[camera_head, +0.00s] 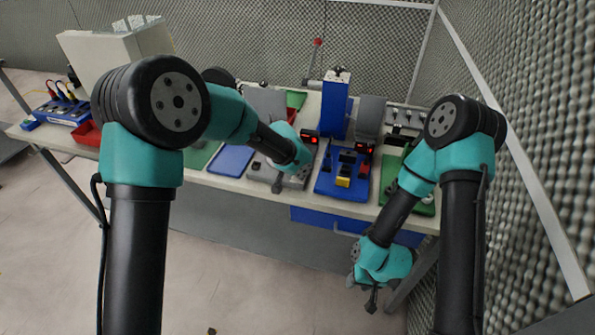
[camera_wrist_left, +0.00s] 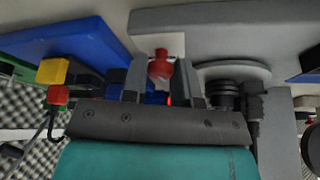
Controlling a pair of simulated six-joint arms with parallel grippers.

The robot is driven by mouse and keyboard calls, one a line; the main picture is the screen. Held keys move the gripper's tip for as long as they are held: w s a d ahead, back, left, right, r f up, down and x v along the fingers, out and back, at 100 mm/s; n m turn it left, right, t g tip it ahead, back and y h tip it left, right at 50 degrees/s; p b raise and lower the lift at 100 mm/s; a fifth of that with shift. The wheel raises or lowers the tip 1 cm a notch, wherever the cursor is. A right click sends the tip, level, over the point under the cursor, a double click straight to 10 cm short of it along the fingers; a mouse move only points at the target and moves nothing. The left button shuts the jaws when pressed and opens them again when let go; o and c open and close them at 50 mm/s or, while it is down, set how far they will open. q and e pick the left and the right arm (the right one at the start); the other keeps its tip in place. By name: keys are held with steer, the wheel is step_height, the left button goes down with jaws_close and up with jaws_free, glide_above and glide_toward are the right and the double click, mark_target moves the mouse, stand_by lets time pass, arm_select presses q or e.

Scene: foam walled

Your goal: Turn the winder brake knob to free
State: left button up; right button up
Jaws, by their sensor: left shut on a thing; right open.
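My left gripper (camera_head: 279,185) reaches down over a grey unit (camera_head: 258,174) on the bench, and its arm hides part of that unit. In the left wrist view a small red knob (camera_wrist_left: 160,66) sits between the two fingers, and the left gripper (camera_wrist_left: 161,58) is shut on it. The knob's markings do not show, so I cannot read its position. A round grey disc (camera_wrist_left: 233,71) and a black stepped part lie beside the fingers. My right gripper (camera_head: 371,300) is open and empty, below the front edge of the bench.
A blue panel (camera_head: 328,184) with yellow, red and black controls stands right of the left gripper. Behind it is a blue tower (camera_head: 334,108). Blue (camera_head: 231,160) and green mats lie to the left. A blue drawer (camera_head: 318,220) hangs under the bench. A foam wall (camera_head: 530,110) closes the right side.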

arm_select(q)
steer(key=shift+s+d+n+t+y, duration=0.1)
steer(key=shift+n+t+y, duration=0.35)
steer(key=shift+n, duration=1.2)
steer(key=shift+d+n+t+y, duration=0.15)
steer(key=shift+n+y, duration=0.6)
steer(key=shift+n, duration=0.9)
steer(key=shift+a, duration=0.1)
steer(key=o, duration=0.9)
steer(key=shift+o, duration=0.2)
steer(key=shift+r, duration=0.15)
steer(key=d+v, duration=0.1)
steer(key=v, duration=1.6)
steer(key=shift+a, duration=0.45)
steer(key=shift+s, duration=0.1)
